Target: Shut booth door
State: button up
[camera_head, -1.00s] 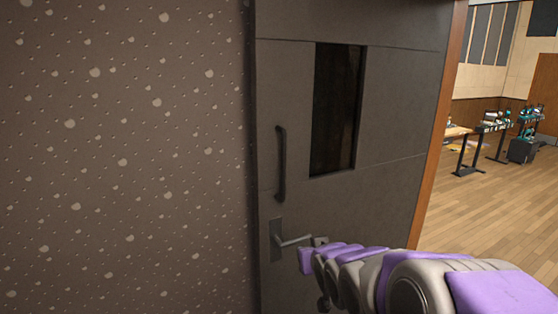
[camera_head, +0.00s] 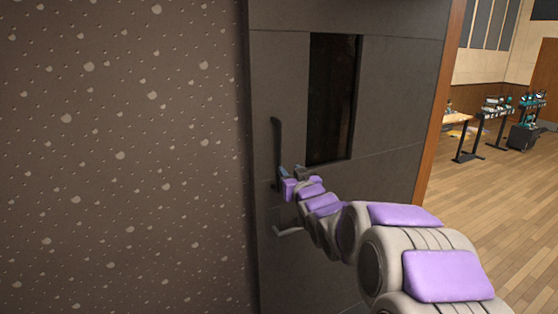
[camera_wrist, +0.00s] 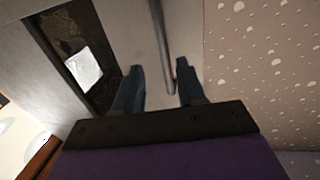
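The dark grey booth door (camera_head: 390,90) fills the middle of the head view, with a narrow dark window (camera_head: 333,100) in it. A vertical bar pull handle (camera_head: 276,135) is near the door's left side, and a lever handle (camera_head: 287,231) sits below it. My gripper (camera_head: 284,172) is at the lower part of the bar. In the wrist view my gripper (camera_wrist: 160,80) is open, and the bar (camera_wrist: 160,40) shows between the two fingertips, closer to the right one. I cannot tell whether a finger touches it.
A speckled brown wall (camera_head: 120,160) stands close on the left. An orange wooden strip (camera_head: 440,110) runs along the door's right side. Beyond it is a room with open wood floor (camera_head: 500,210) and stands with equipment (camera_head: 490,115) at the back.

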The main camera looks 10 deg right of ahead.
aim_at(279, 159)
jog(key=w, duration=0.3)
jog(key=w+a, duration=0.1)
jog(key=w, duration=0.6)
jog(key=shift+a+b, duration=0.35)
jog(key=shift+w+d, duration=0.15)
jog(key=shift+w, duration=0.35)
jog(key=shift+a, duration=0.3)
jog(key=shift+c, duration=0.4)
jog(key=shift+d, duration=0.15)
grip_shut()
